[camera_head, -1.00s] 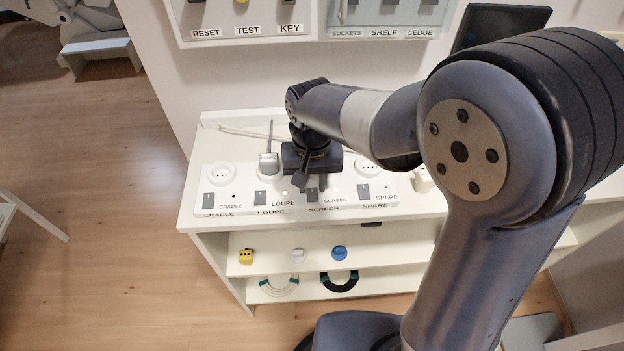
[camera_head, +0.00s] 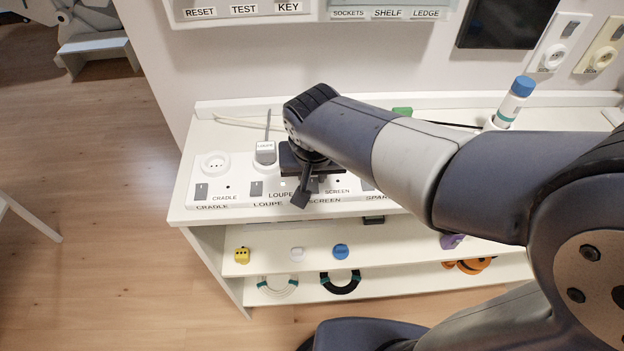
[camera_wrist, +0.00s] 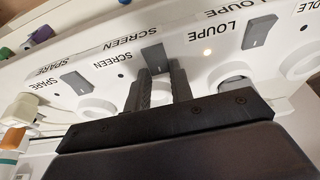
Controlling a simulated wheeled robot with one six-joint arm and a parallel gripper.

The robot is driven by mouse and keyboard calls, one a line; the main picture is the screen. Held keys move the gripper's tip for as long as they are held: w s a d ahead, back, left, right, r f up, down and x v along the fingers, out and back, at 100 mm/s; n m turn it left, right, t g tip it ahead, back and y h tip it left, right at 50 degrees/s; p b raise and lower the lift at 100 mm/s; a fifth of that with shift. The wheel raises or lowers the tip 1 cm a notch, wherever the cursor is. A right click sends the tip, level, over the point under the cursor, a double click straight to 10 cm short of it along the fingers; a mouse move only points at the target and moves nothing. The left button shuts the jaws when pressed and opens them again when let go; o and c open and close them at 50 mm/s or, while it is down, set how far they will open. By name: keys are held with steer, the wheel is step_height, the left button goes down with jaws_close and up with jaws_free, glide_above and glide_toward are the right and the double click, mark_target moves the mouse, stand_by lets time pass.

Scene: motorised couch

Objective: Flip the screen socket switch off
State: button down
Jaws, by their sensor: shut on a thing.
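The white socket strip (camera_head: 207,203) lies on the shelf unit's top. It has sockets and grey rocker switches labelled CRADLE, LOUPE, SCREEN and SPARE. In the wrist view the labels are upside down and the screen switch (camera_wrist: 153,56) shows at my fingertips. My gripper (camera_wrist: 160,70) has one finger on each side of this switch, shut on it with a narrow gap. The small light (camera_wrist: 121,76) by the SCREEN label looks dark. In the head view my gripper (camera_head: 303,196) points down at the strip and partly hides the screen switch.
A grey plug (camera_head: 265,152) with a cable stands in the loupe socket. The loupe light (camera_wrist: 207,52) glows beside the loupe switch (camera_wrist: 259,31). A blue-capped bottle (camera_head: 512,103) stands at the right.

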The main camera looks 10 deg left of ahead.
stand_by(0.4)
steer(key=c, duration=1.2)
jaws_free()
steer(key=shift+c, duration=0.2)
steer(key=v, duration=1.1)
steer(key=shift+s, duration=0.2)
steer(key=shift+f, duration=0.2)
steer(key=x, duration=1.1)
steer(key=shift+w+r, duration=0.15)
steer(key=shift+w, duration=0.1)
steer(key=shift+r+p, duration=0.25)
steer(key=shift+p, duration=0.45)
steer(key=shift+w+g+p, duration=0.15)
steer(key=shift+g+p, duration=0.15)
steer(key=shift+p, duration=0.15)
